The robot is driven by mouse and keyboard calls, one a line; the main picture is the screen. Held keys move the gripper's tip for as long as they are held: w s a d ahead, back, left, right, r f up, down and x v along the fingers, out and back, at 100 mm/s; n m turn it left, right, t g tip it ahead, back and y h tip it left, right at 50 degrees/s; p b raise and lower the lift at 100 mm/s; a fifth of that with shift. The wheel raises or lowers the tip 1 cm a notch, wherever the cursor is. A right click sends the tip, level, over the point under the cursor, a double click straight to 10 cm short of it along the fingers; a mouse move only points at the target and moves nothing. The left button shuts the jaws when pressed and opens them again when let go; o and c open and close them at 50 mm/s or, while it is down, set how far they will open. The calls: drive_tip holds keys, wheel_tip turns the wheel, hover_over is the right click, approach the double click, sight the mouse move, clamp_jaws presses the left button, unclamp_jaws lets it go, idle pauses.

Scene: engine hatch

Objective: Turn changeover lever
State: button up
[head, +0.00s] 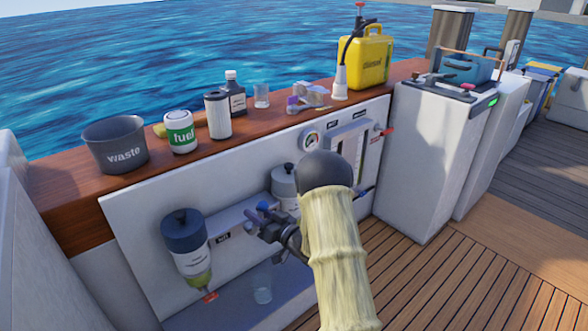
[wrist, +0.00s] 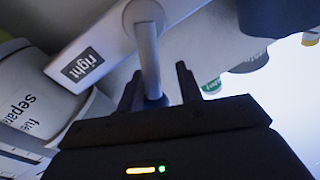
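The changeover lever (wrist: 149,60) shows in the wrist view as a grey rod rising to a rounded hub on a pale bar. Its lower end, with a dark blue tip, lies between the two dark fingers of my gripper (wrist: 158,90). The fingers are apart, one on each side of the rod, with visible gaps. In the head view my gripper (head: 268,222) is at the bar between the two filter units, and my sleeved arm partly hides this area.
A fuel separator (head: 187,245) hangs left of my gripper; a second filter unit (head: 285,182) is behind it. A clear cup (head: 262,288) stands below.

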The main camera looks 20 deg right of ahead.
drive_tip(key=a+n+b, duration=0.2)
drive_tip(key=n, duration=0.1)
drive_tip(key=shift+s+n+g, duration=0.3)
drive_tip(key=p+v, duration=0.4)
drive_tip(key=v, duration=1.3)
wheel_tip(320, 180, up, 26)
drive_tip(key=m+g+h+p, duration=0.2)
drive_tip(key=g+h+p, duration=0.4)
drive_tip(key=p, duration=1.9)
drive_tip(key=a+h, duration=0.1)
drive_tip(key=h, duration=0.1)
drive_tip(key=shift+r+m+h, duration=0.2)
drive_tip(key=shift+m+h, duration=0.1)
drive_tip(key=shift+h, duration=0.1)
drive_tip(key=shift+w, duration=0.1)
